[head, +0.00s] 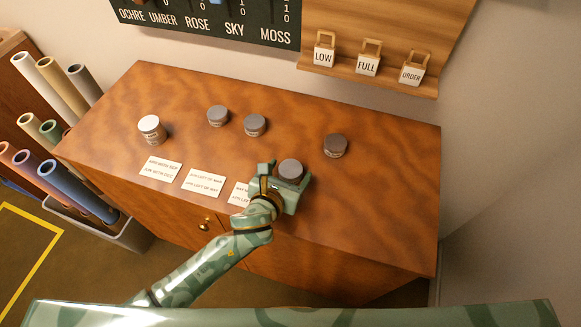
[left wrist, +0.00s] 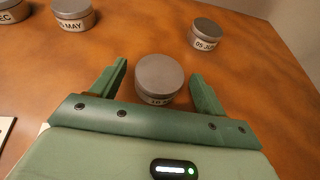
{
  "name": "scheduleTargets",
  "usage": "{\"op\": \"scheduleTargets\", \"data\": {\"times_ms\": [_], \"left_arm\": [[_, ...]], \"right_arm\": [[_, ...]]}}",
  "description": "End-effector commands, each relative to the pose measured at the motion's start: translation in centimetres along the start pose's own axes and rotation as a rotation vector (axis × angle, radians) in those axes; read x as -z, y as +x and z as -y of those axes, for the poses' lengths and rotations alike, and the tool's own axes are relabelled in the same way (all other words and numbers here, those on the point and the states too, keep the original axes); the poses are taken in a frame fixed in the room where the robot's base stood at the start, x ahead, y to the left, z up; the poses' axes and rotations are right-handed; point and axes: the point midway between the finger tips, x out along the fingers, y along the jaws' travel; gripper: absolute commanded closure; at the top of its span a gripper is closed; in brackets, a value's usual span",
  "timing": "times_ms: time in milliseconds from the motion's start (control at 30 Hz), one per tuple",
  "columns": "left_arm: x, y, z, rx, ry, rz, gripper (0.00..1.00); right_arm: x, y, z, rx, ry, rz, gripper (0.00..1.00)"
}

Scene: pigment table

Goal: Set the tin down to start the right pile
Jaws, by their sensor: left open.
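A grey-lidded tin (head: 290,170) stands on the wooden table near its front edge. My left gripper (head: 285,180) is around it, its jaws open. In the left wrist view the same tin (left wrist: 159,77) sits between the two spread fingers (left wrist: 163,88), with a gap on each side. Its label is partly hidden by the gripper. Another grey tin (head: 335,146) stands alone to the right; its label in the left wrist view (left wrist: 206,34) begins "05 JU". Two grey tins, one left (head: 217,116) and one right (head: 255,125), stand close together farther back. My right gripper is not in view.
A white-lidded tin (head: 152,129) stands at the table's left. Several white cards lie along the front, one (head: 204,185) in the middle and one partly behind my arm. The table's (head: 390,190) right side is clear. Rolled tubes (head: 60,170) stand in a bin at left.

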Motion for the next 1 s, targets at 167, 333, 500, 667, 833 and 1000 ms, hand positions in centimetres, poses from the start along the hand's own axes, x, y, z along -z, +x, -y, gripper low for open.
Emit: {"op": "scheduleTargets", "data": {"times_ms": [167,333,500,667,833,1000], "left_arm": [[-0.4,-4.6,0.0,0.001,0.002,0.0,0.26],[-0.3,-8.0,0.0,0.0,0.002,0.0,0.26],[-0.1,-9.8,0.0,0.0,0.001,0.0,0.26],[-0.1,-10.2,0.0,0.0,0.0,0.001,0.26],[-0.1,-10.1,0.0,0.0,0.0,0.001,0.26],[-0.1,-10.1,0.0,0.0,0.0,0.001,0.26]], "right_arm": [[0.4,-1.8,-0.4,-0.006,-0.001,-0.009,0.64],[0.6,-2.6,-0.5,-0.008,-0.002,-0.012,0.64],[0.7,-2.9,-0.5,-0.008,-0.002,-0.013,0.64],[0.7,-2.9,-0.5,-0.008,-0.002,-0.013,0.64],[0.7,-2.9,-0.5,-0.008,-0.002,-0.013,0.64],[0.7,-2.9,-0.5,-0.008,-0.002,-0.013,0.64]]}}
